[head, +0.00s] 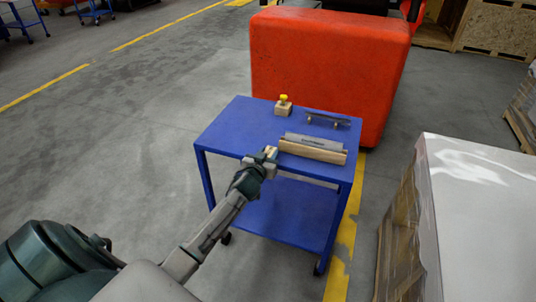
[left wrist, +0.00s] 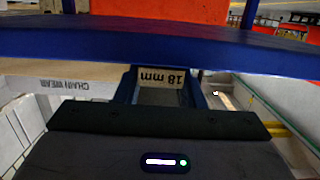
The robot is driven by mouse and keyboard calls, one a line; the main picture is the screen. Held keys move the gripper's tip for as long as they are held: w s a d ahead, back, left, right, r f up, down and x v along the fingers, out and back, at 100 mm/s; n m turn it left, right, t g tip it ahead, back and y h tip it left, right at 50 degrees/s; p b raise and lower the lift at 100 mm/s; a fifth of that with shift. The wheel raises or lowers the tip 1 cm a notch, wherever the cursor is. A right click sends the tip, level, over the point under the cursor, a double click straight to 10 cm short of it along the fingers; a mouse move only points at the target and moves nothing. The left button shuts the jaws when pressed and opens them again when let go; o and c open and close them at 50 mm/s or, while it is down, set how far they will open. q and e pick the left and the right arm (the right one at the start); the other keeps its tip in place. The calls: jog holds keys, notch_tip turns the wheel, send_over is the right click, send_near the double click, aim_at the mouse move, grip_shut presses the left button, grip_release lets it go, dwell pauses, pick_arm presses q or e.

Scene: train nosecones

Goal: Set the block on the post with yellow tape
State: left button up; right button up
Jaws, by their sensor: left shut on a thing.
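My left gripper (head: 268,153) is shut on a small pale wooden block in the head view, at the near edge of the blue cart. In the left wrist view the block (left wrist: 161,77) sits between the two fingers and shows "18 mm" upside down. The post with yellow tape (head: 284,98) stands upright on a wooden base on the cart top, farther back and slightly right of the gripper. The post and the block are well apart. My right gripper is not in view.
The blue cart (head: 235,127) also carries a wooden holder with a grey bar (head: 312,150), just right of my gripper, and a dark piece with a handle (head: 327,119). A red-orange padded box (head: 325,65) stands behind the cart. The cart top's left part is clear.

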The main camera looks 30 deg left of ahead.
pick_arm(q)
jog(key=shift+f, duration=0.1)
jog(key=o, duration=1)
jog(key=shift+c, duration=0.2)
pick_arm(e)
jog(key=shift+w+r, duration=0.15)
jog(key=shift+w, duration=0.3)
pick_arm(q)
jog(key=shift+r, duration=0.2)
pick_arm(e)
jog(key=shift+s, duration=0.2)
pick_arm(q)
jog(key=shift+s+d+f, duration=0.1)
jog(key=shift+s+f, duration=0.05)
jog(key=shift+s, duration=0.35)
jog(key=b+v, duration=0.1)
jog(key=v, duration=1)
jog(key=shift+b, duration=0.4)
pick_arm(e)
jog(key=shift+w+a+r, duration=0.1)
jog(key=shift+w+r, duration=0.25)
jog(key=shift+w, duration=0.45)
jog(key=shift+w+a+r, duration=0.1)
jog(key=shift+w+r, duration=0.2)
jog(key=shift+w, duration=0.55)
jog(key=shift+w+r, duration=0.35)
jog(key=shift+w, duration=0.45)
